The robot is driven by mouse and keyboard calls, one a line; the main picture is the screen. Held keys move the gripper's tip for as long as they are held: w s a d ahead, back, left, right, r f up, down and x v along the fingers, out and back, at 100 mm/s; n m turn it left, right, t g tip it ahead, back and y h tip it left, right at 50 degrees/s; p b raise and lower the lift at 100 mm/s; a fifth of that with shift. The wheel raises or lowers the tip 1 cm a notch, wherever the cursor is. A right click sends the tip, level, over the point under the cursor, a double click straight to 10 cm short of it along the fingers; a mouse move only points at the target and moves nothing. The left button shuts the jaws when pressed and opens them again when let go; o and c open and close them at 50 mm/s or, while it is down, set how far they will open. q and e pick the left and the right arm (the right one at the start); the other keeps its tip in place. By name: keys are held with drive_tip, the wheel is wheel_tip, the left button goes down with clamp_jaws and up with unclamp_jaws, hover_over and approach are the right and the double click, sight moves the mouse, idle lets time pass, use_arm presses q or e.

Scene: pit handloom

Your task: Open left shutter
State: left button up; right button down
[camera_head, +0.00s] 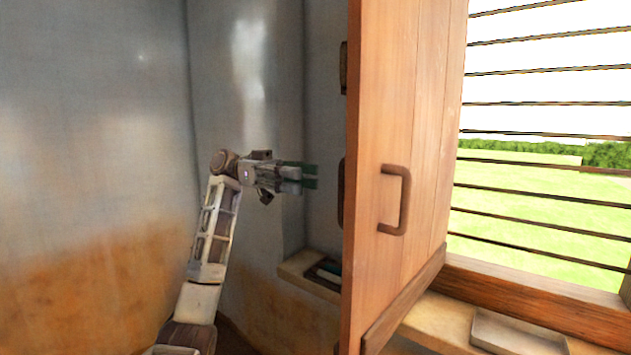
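The wooden shutter (425,130) is a tall orange-brown panel standing swung out from the barred window opening, its free edge toward me. A brown D-shaped handle (404,200) is on its right face. A darker curved piece shows at its left edge, partly hidden by the panel. My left gripper (305,177) is to the left of the shutter, pointing right toward its edge. Its two dark green fingers are apart with nothing between them. It looks clear of the panel, though its depth is hard to judge. My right gripper is out of view.
Horizontal bars (545,103) cross the window, with grass outside. A wooden sill (540,297) runs below, and a shallow pale tray (515,335) lies beneath it. A small ledge (297,268) with dark items is left of the shutter. Grey-orange walls (90,150) bound the left.

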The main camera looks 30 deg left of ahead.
use_arm(q)
drive_tip(key=shift+a, duration=1)
